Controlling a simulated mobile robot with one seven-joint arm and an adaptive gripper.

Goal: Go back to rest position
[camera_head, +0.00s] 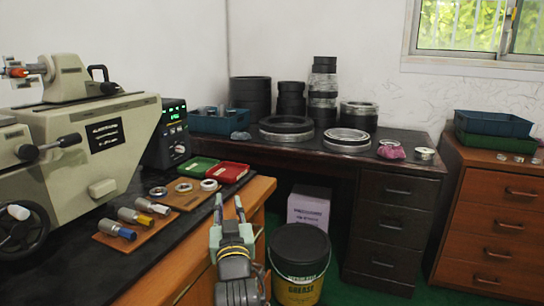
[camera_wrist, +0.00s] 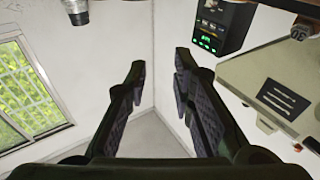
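My gripper (camera_head: 229,208) points upward in front of the wooden bench edge in the head view, with its two fingers apart. In the wrist view my gripper (camera_wrist: 160,85) also shows its two dark fingers spread, with nothing between them. Bearing rings (camera_head: 183,187) lie on a wooden board (camera_head: 188,199) on the bench to the left of my gripper. My gripper touches none of them in view.
A beige machine (camera_head: 75,150) stands at left, with a display box (camera_head: 166,135) beside it. Several metal plugs (camera_head: 130,224) lie on a board. A red tray (camera_head: 227,172) and a green tray (camera_head: 198,166) are behind my gripper. A grease bucket (camera_head: 299,262) stands to its right.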

